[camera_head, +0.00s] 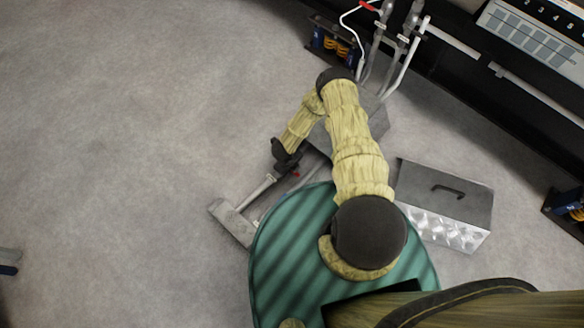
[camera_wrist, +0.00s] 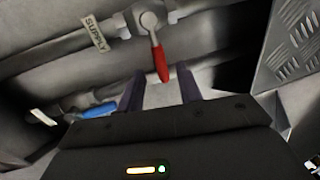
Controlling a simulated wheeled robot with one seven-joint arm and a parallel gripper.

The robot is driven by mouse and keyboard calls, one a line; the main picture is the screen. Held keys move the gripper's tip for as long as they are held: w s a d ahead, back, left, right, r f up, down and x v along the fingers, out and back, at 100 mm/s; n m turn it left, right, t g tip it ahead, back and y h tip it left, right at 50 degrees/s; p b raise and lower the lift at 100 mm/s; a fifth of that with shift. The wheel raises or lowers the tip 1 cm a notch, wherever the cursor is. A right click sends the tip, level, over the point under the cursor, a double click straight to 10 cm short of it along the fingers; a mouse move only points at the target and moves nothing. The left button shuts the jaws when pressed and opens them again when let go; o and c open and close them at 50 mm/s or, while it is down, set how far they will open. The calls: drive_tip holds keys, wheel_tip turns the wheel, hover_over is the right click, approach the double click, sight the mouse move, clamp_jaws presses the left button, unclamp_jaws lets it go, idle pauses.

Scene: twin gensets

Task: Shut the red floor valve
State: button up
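The red valve handle (camera_wrist: 160,64) shows in the wrist view at top centre, hanging down from a metal valve body on a grey pipe. A "SUPPLY" tag (camera_wrist: 95,33) hangs on the pipe to its left. My gripper (camera_wrist: 161,88) is open, its two dark fingers apart, with the handle's lower end in line with the gap between them. I cannot tell whether the fingers touch it. In the head view my gripper (camera_head: 284,154) is low over the floor pipes, and a small bit of red (camera_head: 295,174) shows beside it; most of the valve is hidden.
A blue handle (camera_wrist: 98,109) sits on a lower pipe in the wrist view. A metal box with a black handle (camera_head: 440,192) stands right of my arm. A grey block (camera_head: 232,222) ends the pipes at left. Open floor (camera_head: 120,140) lies further left.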

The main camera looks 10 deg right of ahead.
wheel_tip(320, 180, up, 14)
drive_tip(key=s+a+p, duration=0.1)
drive_tip(key=a+p, duration=0.1)
drive_tip(key=p, duration=0.3)
drive_tip(key=shift+s+a, duration=0.2)
drive_tip(key=shift+s, duration=0.15)
drive_tip(key=shift+r, duration=0.15)
drive_tip(key=w+r+n+t+y, duration=0.1)
drive_tip(key=w+r+n, duration=0.3)
drive_tip(key=r+n, duration=0.65)
drive_tip(key=w+r+n+t+y, duration=0.25)
drive_tip(key=r+n, duration=0.25)
drive_tip(key=r, duration=1)
drive_tip(key=s+d+r+n+g+h, duration=0.1)
drive_tip(key=s+d+r+n, duration=0.2)
drive_tip(key=s+r+n, duration=0.6)
drive_tip(key=s+d+r+n+g+h, duration=0.15)
drive_tip(key=s+r+n, duration=0.4)
drive_tip(key=r, duration=0.55)
drive_tip(key=w+d+p+v, duration=0.1)
drive_tip(key=w+p+v, duration=0.1)
drive_tip(key=p+v, duration=1.4)
drive_tip(key=w+d+r+p+v, duration=0.1)
drive_tip(key=w+p+v, duration=0.2)
drive_tip(key=p+v, duration=1.3)
drive_tip(key=shift+d+m+y+p, duration=0.3)
drive_tip(key=shift+d+y+p, duration=0.1)
drive_tip(key=shift+d, duration=0.05)
